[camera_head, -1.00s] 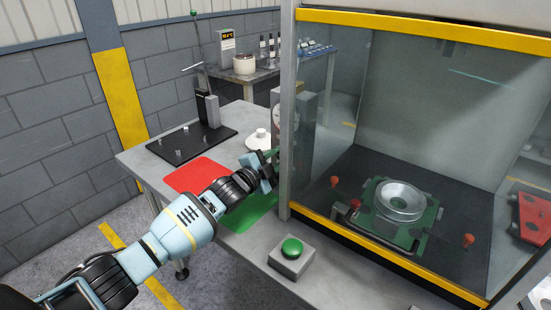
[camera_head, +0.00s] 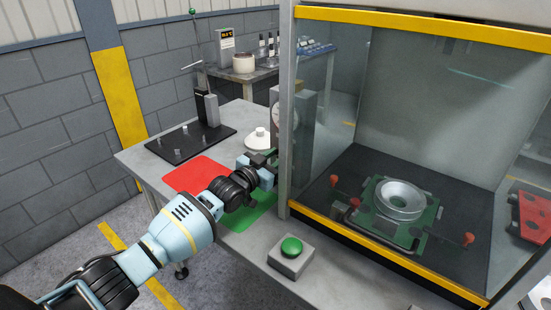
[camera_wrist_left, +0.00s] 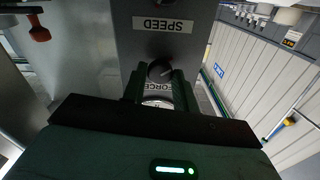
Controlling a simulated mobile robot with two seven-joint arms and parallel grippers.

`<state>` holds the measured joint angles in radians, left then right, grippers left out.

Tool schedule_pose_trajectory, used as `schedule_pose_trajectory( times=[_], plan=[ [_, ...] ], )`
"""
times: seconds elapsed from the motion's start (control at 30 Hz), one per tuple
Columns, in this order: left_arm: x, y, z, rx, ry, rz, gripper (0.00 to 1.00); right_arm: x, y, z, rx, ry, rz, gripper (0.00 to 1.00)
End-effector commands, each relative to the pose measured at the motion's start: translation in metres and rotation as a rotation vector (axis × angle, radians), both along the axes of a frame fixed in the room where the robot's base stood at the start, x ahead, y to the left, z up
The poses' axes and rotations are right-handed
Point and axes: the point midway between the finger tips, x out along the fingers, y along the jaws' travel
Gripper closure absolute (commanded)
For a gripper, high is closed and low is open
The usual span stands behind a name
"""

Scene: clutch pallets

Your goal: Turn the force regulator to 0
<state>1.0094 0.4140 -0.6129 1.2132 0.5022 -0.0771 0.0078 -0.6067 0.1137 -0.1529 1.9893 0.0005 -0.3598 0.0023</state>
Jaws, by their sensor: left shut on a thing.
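The force regulator is a dark round knob (camera_wrist_left: 160,70) on a grey control panel (camera_wrist_left: 130,48), beside an upside-down FORCE label (camera_wrist_left: 158,87) in the left wrist view. My left gripper (camera_wrist_left: 160,76) is shut on this knob, with one dark finger on each side. The knob's pointer and scale are too small to read. In the head view my left gripper (camera_head: 274,158) reaches the panel beside the press frame; the knob is hidden there. My right gripper is not in view.
A SPEED label (camera_wrist_left: 163,25) sits near the force knob. The glass-sided press cell (camera_head: 285,120) with a yellow edge stands right of my arm. A green button box (camera_head: 291,260) is on the table front. Red (camera_head: 198,174) and green (camera_head: 240,216) mats lie below my arm.

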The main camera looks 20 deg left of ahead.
Motion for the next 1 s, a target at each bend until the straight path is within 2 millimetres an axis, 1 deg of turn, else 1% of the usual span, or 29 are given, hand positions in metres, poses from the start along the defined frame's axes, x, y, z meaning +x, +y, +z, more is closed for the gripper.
schedule_pose_trajectory(
  times=[0.1,0.33,0.9,0.93,1.0],
  plan=[
    [-0.0001,-0.0003,-0.0006,-0.065,0.024,0.000,0.94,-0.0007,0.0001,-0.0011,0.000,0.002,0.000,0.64],
    [-0.0001,-0.0001,-0.0003,-0.141,0.051,0.000,0.94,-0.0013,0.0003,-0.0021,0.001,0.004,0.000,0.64],
    [0.0000,-0.0001,0.0000,-0.168,0.061,0.000,0.94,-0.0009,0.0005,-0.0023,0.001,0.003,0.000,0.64],
    [0.0000,-0.0001,0.0000,-0.168,0.061,0.000,0.69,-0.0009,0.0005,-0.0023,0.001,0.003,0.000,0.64],
    [0.0000,-0.0001,0.0000,-0.167,0.061,0.000,0.59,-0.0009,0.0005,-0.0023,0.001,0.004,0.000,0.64]
  ],
)
